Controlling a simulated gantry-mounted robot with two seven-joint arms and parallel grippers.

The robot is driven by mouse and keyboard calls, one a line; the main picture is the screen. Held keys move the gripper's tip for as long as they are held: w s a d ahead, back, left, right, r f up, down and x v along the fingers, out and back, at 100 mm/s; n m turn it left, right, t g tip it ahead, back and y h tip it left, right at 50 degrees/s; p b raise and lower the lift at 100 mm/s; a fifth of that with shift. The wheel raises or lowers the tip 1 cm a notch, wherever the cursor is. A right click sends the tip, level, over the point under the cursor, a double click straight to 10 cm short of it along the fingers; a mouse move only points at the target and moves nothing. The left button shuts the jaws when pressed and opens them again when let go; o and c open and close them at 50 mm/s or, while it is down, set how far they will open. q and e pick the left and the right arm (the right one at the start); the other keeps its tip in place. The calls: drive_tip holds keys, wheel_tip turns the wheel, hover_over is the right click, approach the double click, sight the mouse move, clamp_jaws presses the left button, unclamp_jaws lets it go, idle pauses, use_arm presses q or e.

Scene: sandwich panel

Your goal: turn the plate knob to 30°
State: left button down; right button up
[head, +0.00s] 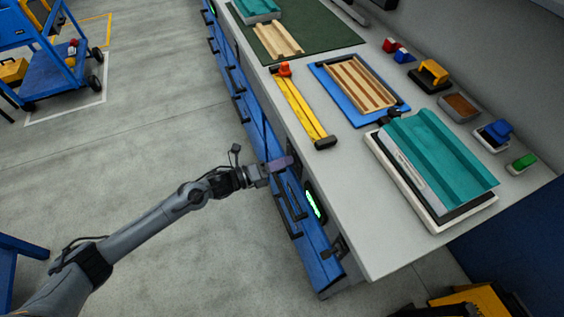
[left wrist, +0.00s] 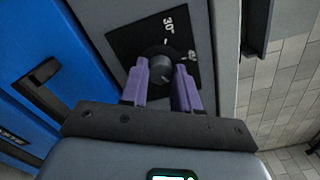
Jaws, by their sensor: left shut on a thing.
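The plate knob (left wrist: 162,70) is a dark round dial on a black scale plate (left wrist: 130,42) on a grey panel, in the left wrist view. A white "30°" mark is above it, and another mark, too tilted to read surely, is to its right. My left gripper (left wrist: 162,78) has purple fingers on either side of the knob and is shut on it. In the head view my left gripper (head: 280,163) reaches the bench front, and the knob is hidden there. The knob's pointer direction cannot be told. My right gripper is not in view.
Blue drawers with dark handles (head: 290,205) flank the panel, near a green-lit display (head: 314,204). On the grey benchtop (head: 350,190) are a teal ribbed piece (head: 435,155), a blue tray (head: 335,95) and yellow bars (head: 300,108). The floor left of the bench is mostly clear.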

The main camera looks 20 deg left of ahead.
use_arm(q)
drive_tip(key=n+p, duration=1.1)
drive_tip(key=n, duration=1.2)
drive_tip(key=shift+n, duration=0.3)
idle(0.5)
drive_tip(key=c, duration=0.8)
unclamp_jaws()
